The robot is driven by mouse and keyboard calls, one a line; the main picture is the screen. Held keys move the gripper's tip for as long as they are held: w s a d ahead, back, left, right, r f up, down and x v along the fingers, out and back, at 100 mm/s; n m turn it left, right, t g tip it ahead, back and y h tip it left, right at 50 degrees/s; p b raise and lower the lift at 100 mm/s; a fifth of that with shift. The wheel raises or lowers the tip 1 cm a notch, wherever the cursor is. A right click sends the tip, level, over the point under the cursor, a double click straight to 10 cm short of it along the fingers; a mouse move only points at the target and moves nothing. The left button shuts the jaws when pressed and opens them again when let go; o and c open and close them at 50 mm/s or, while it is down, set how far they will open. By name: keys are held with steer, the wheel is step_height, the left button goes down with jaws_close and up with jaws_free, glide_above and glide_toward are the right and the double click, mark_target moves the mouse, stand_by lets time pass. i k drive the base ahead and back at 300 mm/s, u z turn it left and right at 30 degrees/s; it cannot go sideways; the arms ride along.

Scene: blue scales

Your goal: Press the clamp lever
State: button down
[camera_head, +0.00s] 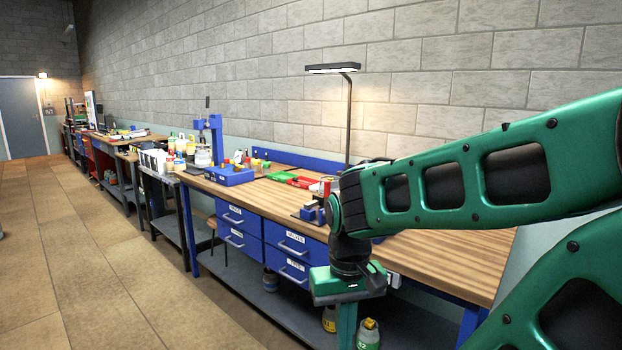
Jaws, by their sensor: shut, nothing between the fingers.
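A blue upright fixture (216,142) stands on the wooden workbench, left of my arm. A dark upright handle (207,102) rises above its top and looks like a lever; at this size I cannot tell if it is the clamp lever. A smaller blue device (313,212), perhaps a vise or clamp, sits at the bench's front edge, partly hidden by my arm. My green gripper (346,332) points down in front of the bench, well apart from the upright fixture. Its fingers look shut and empty; their tips are cut off by the bottom edge.
The workbench top (440,262) is bare at the right. Blue drawers (239,219) hang under it. Red and green trays (282,177), a blue box (229,176) and bottles (203,155) crowd its far part. A lamp (348,115) stands behind. The floor (110,260) at left is clear.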

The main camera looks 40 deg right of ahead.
mark_target(328, 184)
steer(key=z, duration=0.4)
steer(key=i, duration=1.15)
steer(key=z, duration=0.6)
